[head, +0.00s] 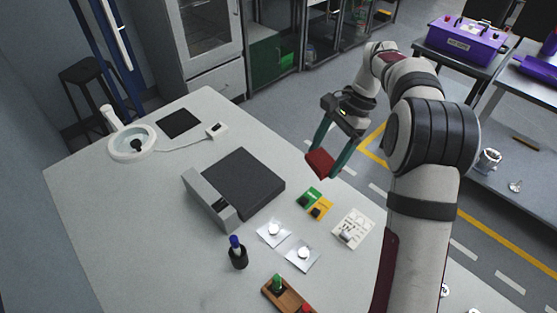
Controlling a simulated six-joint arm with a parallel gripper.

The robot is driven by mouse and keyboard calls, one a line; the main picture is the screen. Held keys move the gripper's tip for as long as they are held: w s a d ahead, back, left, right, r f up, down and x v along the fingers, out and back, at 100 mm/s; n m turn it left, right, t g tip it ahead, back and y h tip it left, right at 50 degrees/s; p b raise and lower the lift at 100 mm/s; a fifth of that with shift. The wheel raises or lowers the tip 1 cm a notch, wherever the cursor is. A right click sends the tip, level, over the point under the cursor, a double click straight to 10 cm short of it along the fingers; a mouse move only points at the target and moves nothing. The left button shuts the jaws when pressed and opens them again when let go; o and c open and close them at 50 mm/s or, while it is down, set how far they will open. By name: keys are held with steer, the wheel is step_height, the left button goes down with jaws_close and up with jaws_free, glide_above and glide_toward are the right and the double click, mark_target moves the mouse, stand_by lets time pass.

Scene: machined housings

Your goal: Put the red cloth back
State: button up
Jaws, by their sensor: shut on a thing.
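The red cloth (319,163) is between the fingers of my gripper (322,160), which is shut on it. It is a small, flat, dark red piece held near the table's right edge, seemingly above the surface. Below it on the table lie a green cloth-like square (309,196) and a yellow one (321,208), each with a dark patch. They lie side by side, close together. How the cloth sits deep between the fingers is too small to tell.
A dark pad with a grey bar (208,200) sits mid-table. Two silver squares with white discs (274,232), a white card (352,229), a blue-capped bottle (237,252) and a wooden rack (287,295) stand nearer. A magnifier lamp (131,143) is far left. The table's left side is clear.

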steer(key=w+f+m+t, duration=0.4)
steer(key=w+f+m, duration=0.25)
steer(key=m, duration=0.35)
steer(key=m+t+h, duration=0.2)
steer(key=m, duration=0.7)
glide_above(278, 159)
steer(key=s, duration=0.1)
steer(key=f, duration=0.8)
steer(key=shift+s+d+f, duration=0.2)
steer(key=shift+d+f, duration=0.05)
steer(key=shift+f, duration=2.05)
steer(key=o, duration=1.1)
steer(key=shift+f, duration=0.1)
steer(key=shift+c, duration=0.2)
